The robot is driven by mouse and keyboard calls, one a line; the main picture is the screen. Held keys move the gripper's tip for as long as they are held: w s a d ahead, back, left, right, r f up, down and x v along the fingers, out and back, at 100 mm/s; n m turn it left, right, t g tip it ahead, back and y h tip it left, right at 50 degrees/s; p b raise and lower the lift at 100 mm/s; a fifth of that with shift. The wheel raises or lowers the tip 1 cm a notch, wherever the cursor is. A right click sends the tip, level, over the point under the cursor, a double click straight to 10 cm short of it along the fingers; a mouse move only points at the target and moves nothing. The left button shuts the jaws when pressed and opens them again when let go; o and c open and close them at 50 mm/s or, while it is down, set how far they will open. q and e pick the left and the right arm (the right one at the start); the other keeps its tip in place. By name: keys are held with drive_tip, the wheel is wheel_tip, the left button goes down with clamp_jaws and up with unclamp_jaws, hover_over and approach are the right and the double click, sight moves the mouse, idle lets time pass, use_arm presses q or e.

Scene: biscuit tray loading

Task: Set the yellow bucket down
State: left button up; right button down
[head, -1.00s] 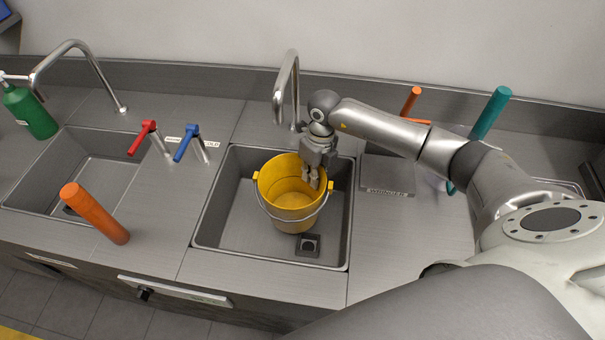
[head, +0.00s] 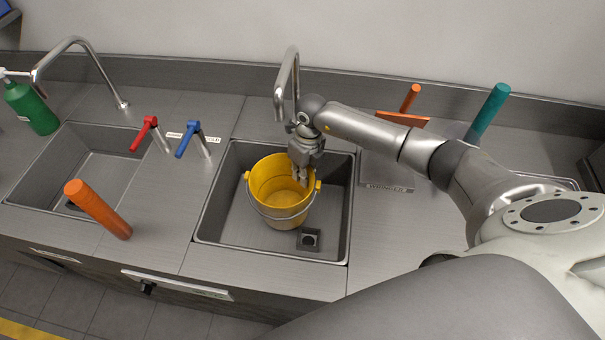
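The yellow bucket (head: 279,207) is upright and looks empty, inside the middle sink (head: 222,231). Its wire handle hangs down across the front. My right gripper (head: 302,179) comes in from the right, pointing down at the bucket's right back rim. Its fingers are closed on the wall there, partly inside the bucket. The bucket's base is close to the sink floor, just left of the square drain (head: 309,240). I cannot tell whether it touches the floor. My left gripper is not in view.
A tall tap (head: 287,85) stands behind the sink. Red (head: 143,134) and blue (head: 187,138) levers stand left of it. An orange upright handle (head: 98,210) is at the front left. Another sink (head: 110,165) is further left. Teal (head: 488,113) and orange (head: 410,98) handles stand at the back right.

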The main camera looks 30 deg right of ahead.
drive_tip(key=c, duration=1.6)
unclamp_jaws()
drive_tip(key=shift+c, duration=0.2)
drive_tip(key=shift+r+p, duration=0.5)
drive_tip(key=shift+p, duration=0.1)
wheel_tip(320, 180, up, 12)
drive_tip(key=d+b, duration=0.1)
drive_tip(key=b, duration=0.1)
drive_tip(key=shift+d+b, duration=0.2)
drive_tip(key=shift+b, duration=0.15)
